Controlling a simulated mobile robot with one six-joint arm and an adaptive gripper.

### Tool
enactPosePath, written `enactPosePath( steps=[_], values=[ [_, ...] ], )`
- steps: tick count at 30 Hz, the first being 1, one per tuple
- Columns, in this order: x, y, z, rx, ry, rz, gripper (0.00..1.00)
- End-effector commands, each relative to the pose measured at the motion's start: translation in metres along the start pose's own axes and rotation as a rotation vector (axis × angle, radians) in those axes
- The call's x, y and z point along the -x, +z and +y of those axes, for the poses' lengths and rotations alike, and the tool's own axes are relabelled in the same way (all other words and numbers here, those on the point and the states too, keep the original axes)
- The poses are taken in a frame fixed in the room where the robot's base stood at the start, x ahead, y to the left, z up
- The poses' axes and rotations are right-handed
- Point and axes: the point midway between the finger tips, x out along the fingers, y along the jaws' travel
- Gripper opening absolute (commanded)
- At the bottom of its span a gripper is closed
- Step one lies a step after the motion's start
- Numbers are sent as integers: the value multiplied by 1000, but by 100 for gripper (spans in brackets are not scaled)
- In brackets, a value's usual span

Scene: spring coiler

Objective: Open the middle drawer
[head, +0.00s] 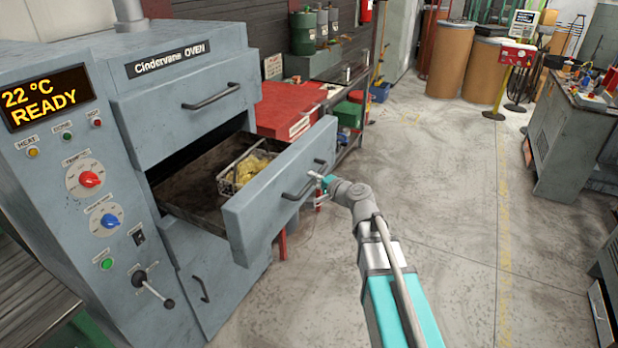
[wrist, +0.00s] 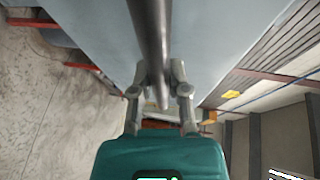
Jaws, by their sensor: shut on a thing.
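The middle drawer (head: 262,215) of the grey Cindervane oven stands pulled out, its dark tray open to view. A wire basket (head: 226,184) with yellow pieces sits inside it. The drawer's dark bar handle (head: 298,194) is on its front face. My gripper (head: 319,189) is at this handle, in front of the drawer. In the wrist view, the handle (wrist: 151,40) runs between the fingers of my gripper (wrist: 160,85), which are shut on it.
The upper drawer (head: 185,115) is closed above, and a lower front (head: 205,270) is closed below. The control panel (head: 75,170) with knobs and a lever is on the left. A red cabinet (head: 290,108) stands behind the open drawer. The floor (head: 450,220) to the right is clear.

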Motion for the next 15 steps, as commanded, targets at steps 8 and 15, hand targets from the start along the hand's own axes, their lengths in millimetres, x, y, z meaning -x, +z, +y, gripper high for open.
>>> enactPosePath(
  steps=[8,15],
  values=[
    [-2,6,0,3,1,-12,0],
    [-3,7,-1,3,0,-14,45]
  ],
)
